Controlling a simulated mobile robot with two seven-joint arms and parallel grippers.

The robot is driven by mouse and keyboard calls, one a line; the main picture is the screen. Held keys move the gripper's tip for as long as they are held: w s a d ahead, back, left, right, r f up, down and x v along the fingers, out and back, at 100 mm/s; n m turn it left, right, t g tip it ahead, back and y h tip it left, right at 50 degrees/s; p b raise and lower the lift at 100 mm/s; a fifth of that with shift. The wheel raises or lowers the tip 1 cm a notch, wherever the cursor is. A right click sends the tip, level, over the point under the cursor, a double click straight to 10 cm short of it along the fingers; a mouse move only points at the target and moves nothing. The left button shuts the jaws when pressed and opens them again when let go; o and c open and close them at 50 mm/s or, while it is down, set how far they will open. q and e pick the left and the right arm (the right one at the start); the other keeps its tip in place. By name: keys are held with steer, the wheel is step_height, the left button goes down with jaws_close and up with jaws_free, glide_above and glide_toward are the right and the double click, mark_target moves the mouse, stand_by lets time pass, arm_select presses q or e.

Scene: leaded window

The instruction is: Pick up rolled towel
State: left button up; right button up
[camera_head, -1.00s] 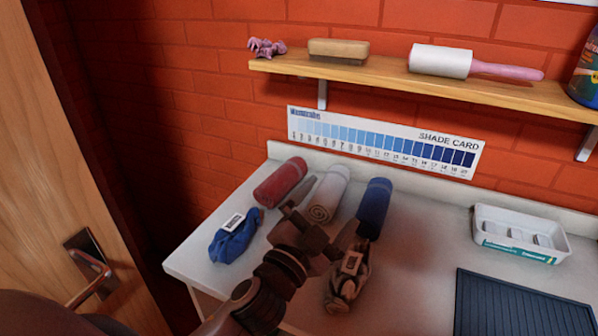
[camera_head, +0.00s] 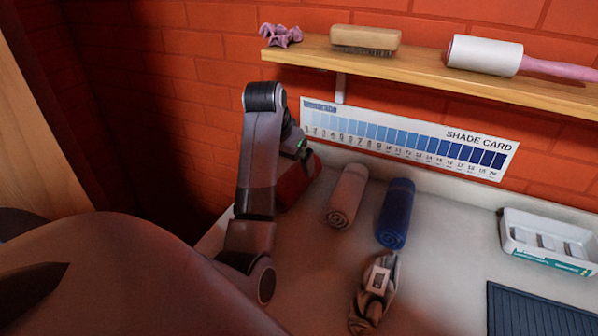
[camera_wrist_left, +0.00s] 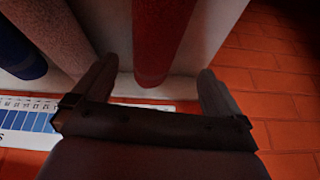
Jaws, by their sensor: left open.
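Three rolled towels lie on the white counter: a red one (camera_head: 298,186), a pale one (camera_head: 347,197) and a blue one (camera_head: 396,212). My left arm partly hides the red towel in the head view. My left gripper (camera_head: 301,153) is at the red towel's far end. In the left wrist view my left gripper (camera_wrist_left: 156,70) is open, with one finger on each side of the red towel (camera_wrist_left: 160,35). The pale towel (camera_wrist_left: 45,30) lies just outside one finger, and the blue towel (camera_wrist_left: 18,52) is beyond it.
A white tray (camera_head: 548,240) and a dark ribbed mat (camera_head: 535,310) are at the right. A wooden shelf (camera_head: 420,68) and shade card (camera_head: 410,138) are on the brick wall behind.

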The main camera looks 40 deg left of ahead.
mark_target(293, 172)
arm_select(q)
steer(key=shift+w+d+f+h, duration=0.1)
steer(key=shift+w+f+h, duration=0.05)
steer(key=shift+f+h, duration=0.2)
steer(key=shift+s+p+x, duration=0.15)
steer(key=shift+x, duration=1.45)
steer(key=shift+s+p+x, duration=0.15)
steer(key=shift+s+x, duration=0.05)
steer(key=shift+x, duration=1.35)
steer(key=shift+f, duration=0.1)
steer(key=c, duration=1)
steer(key=shift+d, duration=0.1)
